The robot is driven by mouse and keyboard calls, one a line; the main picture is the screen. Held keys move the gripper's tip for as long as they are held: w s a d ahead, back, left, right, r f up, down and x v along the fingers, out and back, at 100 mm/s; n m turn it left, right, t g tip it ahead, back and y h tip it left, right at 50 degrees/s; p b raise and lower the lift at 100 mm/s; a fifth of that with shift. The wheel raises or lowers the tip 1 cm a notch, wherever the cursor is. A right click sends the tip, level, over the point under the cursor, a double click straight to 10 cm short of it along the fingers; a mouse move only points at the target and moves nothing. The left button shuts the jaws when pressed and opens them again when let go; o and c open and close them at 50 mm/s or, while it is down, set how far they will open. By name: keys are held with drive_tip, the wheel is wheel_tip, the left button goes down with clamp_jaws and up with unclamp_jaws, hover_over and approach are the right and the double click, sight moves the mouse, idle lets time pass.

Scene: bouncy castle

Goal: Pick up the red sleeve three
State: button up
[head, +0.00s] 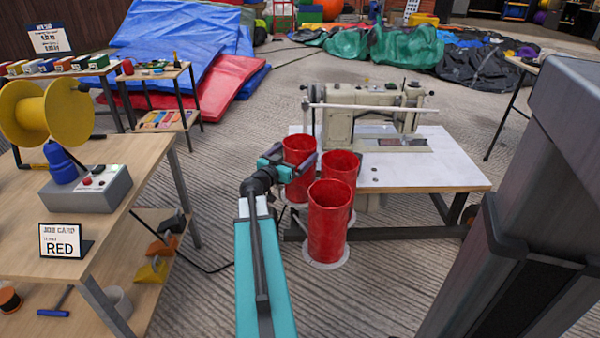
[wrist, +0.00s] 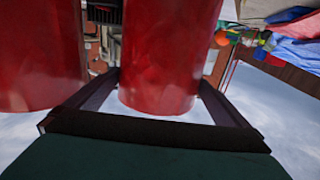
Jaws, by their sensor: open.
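Three red cylindrical sleeves, open at the top, stand close together in front of the sewing table in the head view: a left one (head: 299,150), a back right one (head: 342,165) and a taller-looking front one (head: 328,225). I see no number on them, so I cannot tell which is three. My gripper (head: 293,164) is open at the left sleeve, its fingers on either side of it. In the wrist view, a red sleeve (wrist: 170,55) is between the spread fingers, and another (wrist: 40,55) stands beside it at left. Contact with the fingers is unclear.
A sewing machine (head: 365,112) stands on a white-topped table (head: 440,170) right behind the sleeves. A wooden workbench (head: 120,200) at left carries a yellow spool (head: 45,112) and a job card reading RED (head: 61,241). A grey post-like structure (head: 540,200) fills the right.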

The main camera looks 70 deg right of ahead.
drive_tip(key=shift+s+d+b, duration=0.15)
drive_tip(key=shift+d+b, duration=0.2)
drive_tip(key=shift+d, duration=0.45)
drive_tip(key=shift+s+d+b, duration=0.15)
drive_tip(key=shift+d+b, duration=0.15)
drive_tip(key=shift+d, duration=0.45)
drive_tip(key=c, duration=1.1)
drive_tip(key=shift+r, duration=0.1)
wheel_tip(320, 180, up, 18)
drive_tip(key=p, duration=0.9)
